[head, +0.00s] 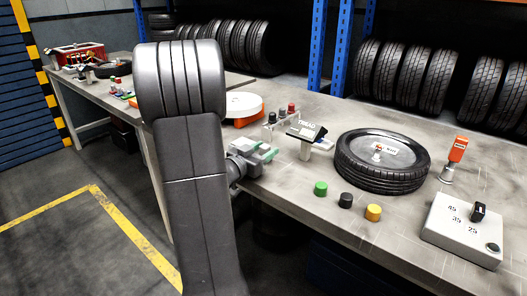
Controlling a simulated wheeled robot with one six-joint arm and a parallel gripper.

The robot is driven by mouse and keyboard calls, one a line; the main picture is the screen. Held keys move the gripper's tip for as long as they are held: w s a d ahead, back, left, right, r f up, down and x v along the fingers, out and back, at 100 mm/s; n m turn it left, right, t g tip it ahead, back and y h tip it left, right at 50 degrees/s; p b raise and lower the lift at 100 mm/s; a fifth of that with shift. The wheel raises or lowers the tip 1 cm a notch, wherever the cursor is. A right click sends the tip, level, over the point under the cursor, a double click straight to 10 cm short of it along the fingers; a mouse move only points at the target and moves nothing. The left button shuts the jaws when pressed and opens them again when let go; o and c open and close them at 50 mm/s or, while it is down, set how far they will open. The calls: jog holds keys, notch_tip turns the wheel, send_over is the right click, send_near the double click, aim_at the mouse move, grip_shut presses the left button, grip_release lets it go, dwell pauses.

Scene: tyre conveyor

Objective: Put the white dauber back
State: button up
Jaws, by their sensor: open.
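A small rack (291,118) on the bench holds several small items with dark and red tops, too small to tell apart. My gripper (266,153) is at the bench's near edge, left of the tyre and just in front of the rack. My own arm hides part of the bench to the left.
A tyre (353,178) lies flat on the bench (292,194). Before it stand green (320,188), black (345,200) and yellow (373,213) knobs. More tyres (405,75) line the back.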

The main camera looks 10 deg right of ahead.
jog(key=v, duration=1.2)
jog(key=x, duration=1.2)
jog(key=shift+d+f, duration=0.15)
jog(key=shift+d, duration=0.05)
jog(key=shift+w+a+r, duration=0.1)
jog(key=shift+r, duration=0.45)
jog(key=shift+a+r, duration=0.1)
jog(key=shift+r, duration=0.5)
